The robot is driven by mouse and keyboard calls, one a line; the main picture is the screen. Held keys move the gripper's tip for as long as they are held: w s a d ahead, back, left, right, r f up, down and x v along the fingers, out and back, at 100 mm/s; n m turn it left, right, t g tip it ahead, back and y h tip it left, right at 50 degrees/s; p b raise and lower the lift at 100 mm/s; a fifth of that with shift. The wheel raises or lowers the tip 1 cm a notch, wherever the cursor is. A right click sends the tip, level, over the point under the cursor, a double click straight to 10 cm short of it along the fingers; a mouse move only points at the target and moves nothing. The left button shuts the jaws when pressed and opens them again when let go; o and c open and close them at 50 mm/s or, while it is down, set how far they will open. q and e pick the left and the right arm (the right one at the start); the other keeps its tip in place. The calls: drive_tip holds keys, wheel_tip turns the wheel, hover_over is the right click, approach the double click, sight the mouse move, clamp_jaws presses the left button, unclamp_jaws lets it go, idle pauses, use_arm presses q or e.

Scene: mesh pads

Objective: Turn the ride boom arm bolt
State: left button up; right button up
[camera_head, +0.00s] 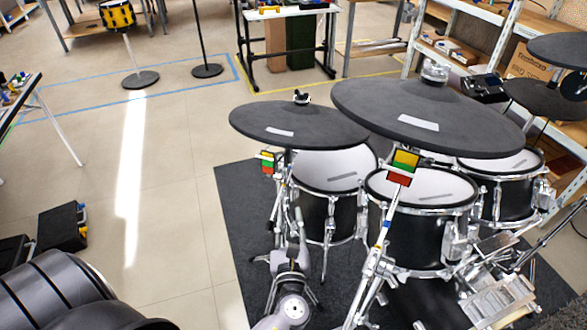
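The black electronic drum kit stands on a dark mat (232,215). A large black cymbal (380,110), which may be the ride, sits over the drums with a metal fitting (435,72) on top. A smaller black cymbal (270,120) is to its left. A slanted chrome stand tube (389,225) with coloured bands comes down below the large cymbal. I cannot make out the boom arm bolt. My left gripper (292,235) is low, beside the left drum and under the smaller cymbal. Its fingers blend into the stand hardware, so its opening is unclear. My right gripper is not in view.
A red, yellow and green block (403,166) hangs under the large cymbal, and a similar one (268,162) under the smaller. White-headed drums (335,168) and pedals (495,300) crowd the right. A black case (62,227) lies at left. The tiled floor between is clear.

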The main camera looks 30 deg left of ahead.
sight(283, 173)
use_arm(q)
drive_tip(key=x, duration=0.5)
drive_tip(key=a+x, duration=0.1)
drive_tip(key=x, duration=0.3)
drive_tip(key=p+x, duration=0.1)
drive_tip(key=x, duration=0.4)
drive_tip(key=shift+s+a, duration=0.15)
drive_tip(key=shift+a, duration=0.2)
drive_tip(key=shift+x, duration=0.8)
drive_tip(key=shift+c, duration=0.2)
clamp_jaws()
drive_tip(key=shift+f, duration=0.1)
